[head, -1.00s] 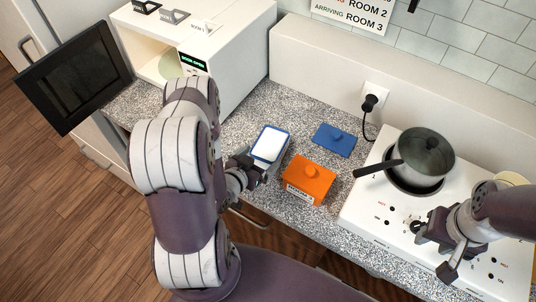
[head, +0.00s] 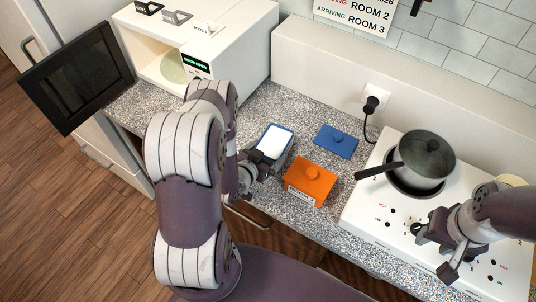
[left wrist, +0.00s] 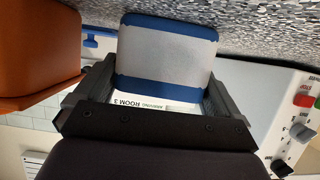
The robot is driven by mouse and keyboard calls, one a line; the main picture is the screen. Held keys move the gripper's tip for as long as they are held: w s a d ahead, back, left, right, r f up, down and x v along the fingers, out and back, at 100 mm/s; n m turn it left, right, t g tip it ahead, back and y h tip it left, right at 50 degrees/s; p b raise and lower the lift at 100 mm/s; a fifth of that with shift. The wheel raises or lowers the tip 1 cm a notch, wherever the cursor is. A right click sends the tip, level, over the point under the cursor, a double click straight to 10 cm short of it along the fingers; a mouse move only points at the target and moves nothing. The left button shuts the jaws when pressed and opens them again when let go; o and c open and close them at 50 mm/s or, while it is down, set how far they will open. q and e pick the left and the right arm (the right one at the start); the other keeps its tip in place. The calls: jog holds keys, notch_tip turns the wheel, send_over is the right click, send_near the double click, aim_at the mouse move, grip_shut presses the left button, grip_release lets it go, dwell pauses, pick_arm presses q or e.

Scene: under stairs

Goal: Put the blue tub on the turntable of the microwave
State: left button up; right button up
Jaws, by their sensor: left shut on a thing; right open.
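The blue tub (head: 262,141), with a white top, is at the counter's front left of the orange tub; its blue and pale side fills the middle of the left wrist view (left wrist: 168,52). My left gripper (head: 268,160) is shut on it, one finger on each side. I cannot tell whether the tub touches the counter. The microwave (head: 240,48) stands at the back left with its door (head: 75,80) swung open to the left. Its pale green turntable (head: 171,68) shows inside, partly hidden by my left arm. My right gripper (head: 433,252) is open and empty over the hob.
An orange lidded tub (head: 310,182) stands close right of the blue tub, and a blue lid (head: 336,141) lies behind it. A pot (head: 424,160) sits on the white hob (head: 375,205), its handle pointing left. Speckled counter (head: 250,110) is free before the microwave.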

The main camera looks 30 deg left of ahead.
pick_arm(q)
jog(key=shift+r, duration=0.15)
notch_tip(320, 180, up, 10)
jog(key=shift+f+b, duration=0.2)
jog(key=shift+b, duration=0.2)
